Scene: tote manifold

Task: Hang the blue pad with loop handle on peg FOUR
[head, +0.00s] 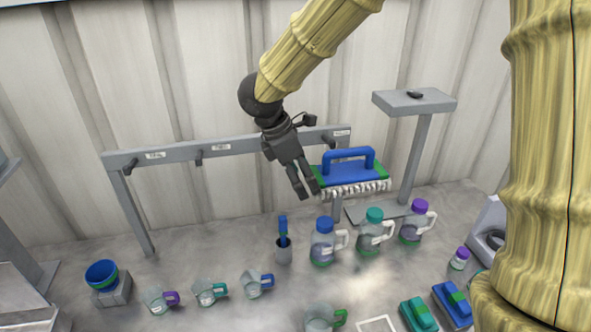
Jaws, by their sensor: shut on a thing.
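The blue pad with loop handle (346,174) is in the air in front of the right end of the rail, with its blue arched handle on top, green ends and a white fringe underneath. My gripper (308,190) points down and is shut on the pad's left end. The grey rail (230,148) carries several short dark pegs. The rightmost peg (328,141) is just above and left of the handle, and I cannot tell whether they touch. The rail's labels are too small to read. My wrist hides part of the rail.
A grey stand (414,102) rises right of the pad. Below are capped bottles (322,243), a cup with a blue-handled tool (284,247), several mugs (254,284) and a blue bowl (102,274). Blue and green blocks (453,302) lie at the lower right.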

